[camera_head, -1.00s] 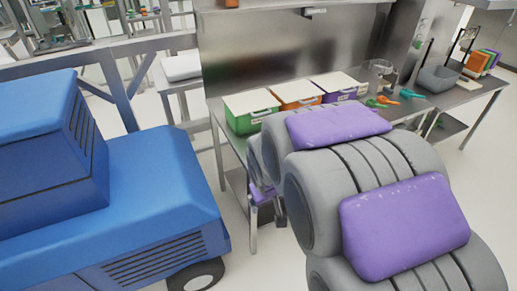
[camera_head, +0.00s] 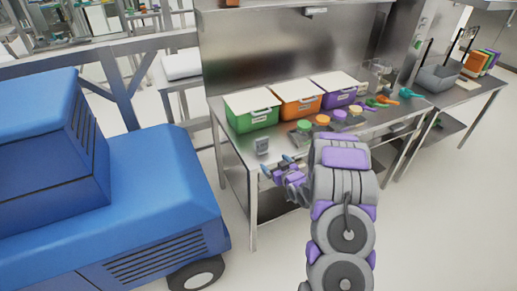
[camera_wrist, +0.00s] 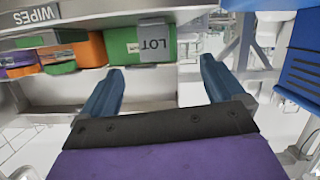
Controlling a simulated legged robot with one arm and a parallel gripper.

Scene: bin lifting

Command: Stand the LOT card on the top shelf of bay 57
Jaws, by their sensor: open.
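The LOT card (camera_head: 262,146) is a small grey card standing near the front left of the steel bench (camera_head: 236,158), in front of the green bin. In the wrist view the LOT card (camera_wrist: 153,47) shows its lettering against the green bin, beyond and between my fingertips. My gripper (camera_head: 276,165) is just in front of the bench's front edge, close to the card. In the wrist view my gripper (camera_wrist: 158,76) has its two blue fingers wide apart with nothing between them. A shelf (camera_head: 290,4) crosses the top of the head view; its bay number is not readable.
Green (camera_head: 251,117), orange (camera_head: 300,105) and purple (camera_head: 335,97) lidded bins line the bench behind the card. Small tubs and scoops lie right of the card. A blue machine (camera_head: 150,190) stands at the left. A WIPES label (camera_wrist: 36,15) shows upside down in the wrist view.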

